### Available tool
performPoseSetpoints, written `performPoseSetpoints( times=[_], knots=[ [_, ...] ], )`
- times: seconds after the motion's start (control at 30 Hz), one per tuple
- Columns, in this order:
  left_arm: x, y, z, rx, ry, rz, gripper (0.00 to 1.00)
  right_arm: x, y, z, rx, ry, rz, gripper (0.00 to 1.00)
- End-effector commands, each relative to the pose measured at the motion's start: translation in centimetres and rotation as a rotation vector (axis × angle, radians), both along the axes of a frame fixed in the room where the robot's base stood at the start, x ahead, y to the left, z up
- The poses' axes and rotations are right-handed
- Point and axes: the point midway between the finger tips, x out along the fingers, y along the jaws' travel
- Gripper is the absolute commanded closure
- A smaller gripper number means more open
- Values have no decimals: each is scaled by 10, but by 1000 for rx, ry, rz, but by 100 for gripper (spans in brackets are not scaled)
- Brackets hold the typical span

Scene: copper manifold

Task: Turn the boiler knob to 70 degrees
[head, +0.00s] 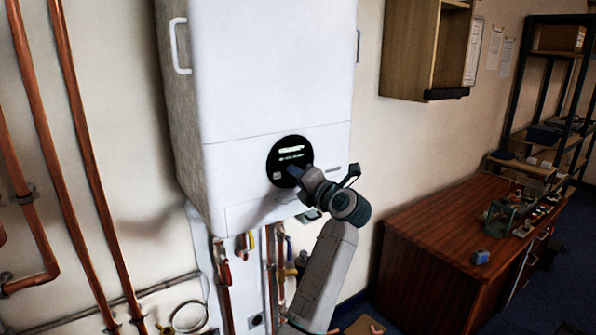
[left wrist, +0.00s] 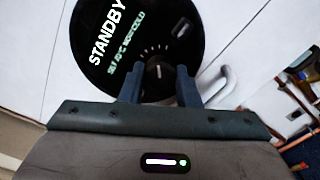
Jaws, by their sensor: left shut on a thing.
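The boiler (head: 265,75) is a white wall-mounted box with a round black panel (head: 283,153) low on its front. In the left wrist view, the panel (left wrist: 95,75) reads STANDBY, with a smaller green line that I cannot read fully. The boiler knob (left wrist: 160,74) is dark, with a short white pointer mark and an arc of pale ticks above it. My left gripper (head: 293,172) is at the panel's lower right edge. Its fingers (left wrist: 159,88) stand on either side of the knob, shut on it. In the head view the gripper hides the knob. My right gripper is not in view.
A white handle (left wrist: 216,84) sticks out beside the panel in the left wrist view. Copper pipes (head: 85,150) run down the wall at left, and more pipes and valves hang below the boiler. A wooden desk (head: 440,235) with small items stands at right, under a wall cabinet (head: 409,50).

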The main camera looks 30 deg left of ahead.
Motion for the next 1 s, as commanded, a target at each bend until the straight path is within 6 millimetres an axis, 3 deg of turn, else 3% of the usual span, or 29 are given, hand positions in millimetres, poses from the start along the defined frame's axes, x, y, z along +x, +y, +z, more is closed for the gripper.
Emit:
performPoseSetpoints(
  times=[0.7,0.73,0.77,1.0],
  knots=[
    [0,0,0,30,68,0,93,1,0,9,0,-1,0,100],
    [0,0,0,30,68,0,67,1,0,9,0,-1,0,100],
    [0,0,0,30,68,0,61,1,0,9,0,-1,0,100],
    [0,0,0,29,68,-1,61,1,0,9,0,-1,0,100]
  ],
)
